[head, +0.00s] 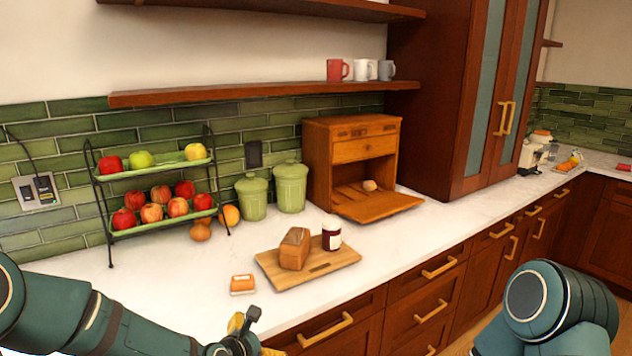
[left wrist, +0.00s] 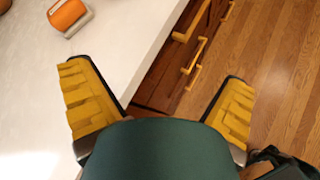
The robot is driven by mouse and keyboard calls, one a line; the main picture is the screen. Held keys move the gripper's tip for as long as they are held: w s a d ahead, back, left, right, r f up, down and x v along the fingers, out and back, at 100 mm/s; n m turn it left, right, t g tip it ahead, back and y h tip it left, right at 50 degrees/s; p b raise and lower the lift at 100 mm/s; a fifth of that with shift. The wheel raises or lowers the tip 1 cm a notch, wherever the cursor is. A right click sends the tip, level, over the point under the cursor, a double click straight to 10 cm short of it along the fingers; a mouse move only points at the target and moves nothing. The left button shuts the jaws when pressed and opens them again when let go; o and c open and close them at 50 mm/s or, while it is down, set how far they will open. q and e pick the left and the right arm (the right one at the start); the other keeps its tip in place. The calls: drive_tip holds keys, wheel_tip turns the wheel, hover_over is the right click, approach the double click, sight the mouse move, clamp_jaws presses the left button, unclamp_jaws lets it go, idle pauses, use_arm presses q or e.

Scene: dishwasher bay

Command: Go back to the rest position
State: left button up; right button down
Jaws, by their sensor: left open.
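My left gripper (head: 241,322) is low in the head view, by the front edge of the white counter (head: 200,290). In the left wrist view its two yellow fingers (left wrist: 158,80) are spread wide with nothing between them. It is apart from the small orange-and-white item (head: 242,284), which also shows at the top left of the left wrist view (left wrist: 66,16). My right arm shows only as a bent teal part at the lower right of the head view. My right gripper is not in view.
A wooden board (head: 335,262) carries a bread loaf (head: 294,248) and a dark jar (head: 331,236). Behind are a two-tier fruit rack (head: 118,232), green canisters (head: 291,187) and an open wooden bread box (head: 352,135). Drawer handles (head: 325,331) protrude below the counter edge. The wooden floor (left wrist: 265,50) is clear.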

use_arm(q)
drive_tip(key=s+d+f+m+g, duration=0.2)
drive_tip(key=s+f+m+g, duration=0.7)
drive_tip(key=s+f+m, duration=1.1)
drive_tip(key=s+m, duration=0.3)
drive_tip(key=m, duration=0.2)
drive_tip(key=shift+s+d+m, duration=0.2)
drive_tip(key=shift+s+m, duration=0.1)
drive_tip(key=shift+s, duration=0.05)
drive_tip(key=shift+d, duration=0.1)
